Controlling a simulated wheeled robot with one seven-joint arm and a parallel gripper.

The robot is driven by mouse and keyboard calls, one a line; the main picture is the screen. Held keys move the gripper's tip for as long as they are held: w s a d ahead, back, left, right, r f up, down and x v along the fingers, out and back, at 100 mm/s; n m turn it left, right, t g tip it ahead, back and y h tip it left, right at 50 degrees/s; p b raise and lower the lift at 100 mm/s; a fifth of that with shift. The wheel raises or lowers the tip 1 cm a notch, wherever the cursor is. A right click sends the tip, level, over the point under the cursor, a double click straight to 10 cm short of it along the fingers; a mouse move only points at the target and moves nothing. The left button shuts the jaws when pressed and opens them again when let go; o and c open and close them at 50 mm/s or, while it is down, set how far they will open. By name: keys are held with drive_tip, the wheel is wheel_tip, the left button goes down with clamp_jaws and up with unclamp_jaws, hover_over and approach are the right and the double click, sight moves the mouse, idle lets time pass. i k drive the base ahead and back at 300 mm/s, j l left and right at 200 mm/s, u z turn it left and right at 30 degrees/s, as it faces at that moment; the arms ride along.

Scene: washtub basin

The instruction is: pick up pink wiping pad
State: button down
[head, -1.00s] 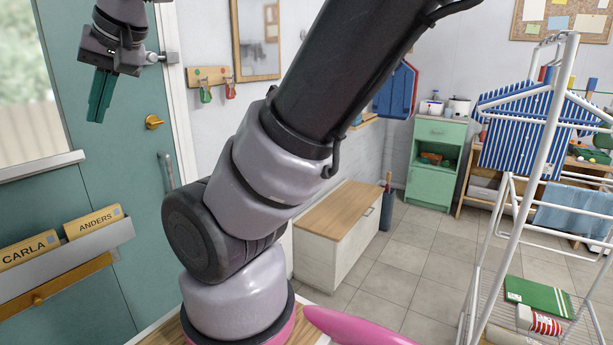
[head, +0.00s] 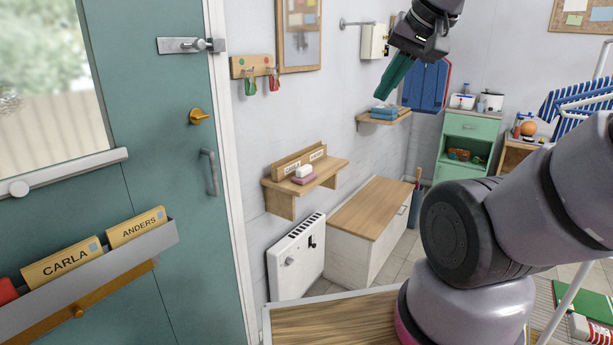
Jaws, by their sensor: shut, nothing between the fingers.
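A small flat pink pad (head: 304,181) lies on a low wooden wall shelf (head: 328,172) in the middle of the head view. A white block (head: 304,171) sits on or right by it; I cannot tell which. My gripper (head: 382,96) is in the air at the upper right of the pad, well apart from it. Its teal fingers are shut and empty, pointing down and left. In the picture the fingertips show just above a second small shelf, and I cannot tell how near they are to it.
The second shelf (head: 390,117) holds a blue folded stack (head: 384,112). A white heater (head: 296,258) and a wood-topped cabinet (head: 372,208) stand below the pad's shelf. A green door (head: 165,230) with a name-card holder is at the left. A drying rack (head: 570,290) is at the right.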

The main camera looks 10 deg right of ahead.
sight(304, 174)
drive_tip(key=u, duration=1.25)
drive_tip(key=z, duration=1.25)
drive_tip(key=i+l+u, duration=0.1)
drive_tip(key=i, duration=0.15)
drive_tip(key=i+j, duration=0.35)
drive_tip(key=i+j+u, duration=0.1)
drive_tip(key=i+j, duration=0.2)
drive_tip(key=i, duration=0.25)
drive_tip(key=k+l, duration=0.1)
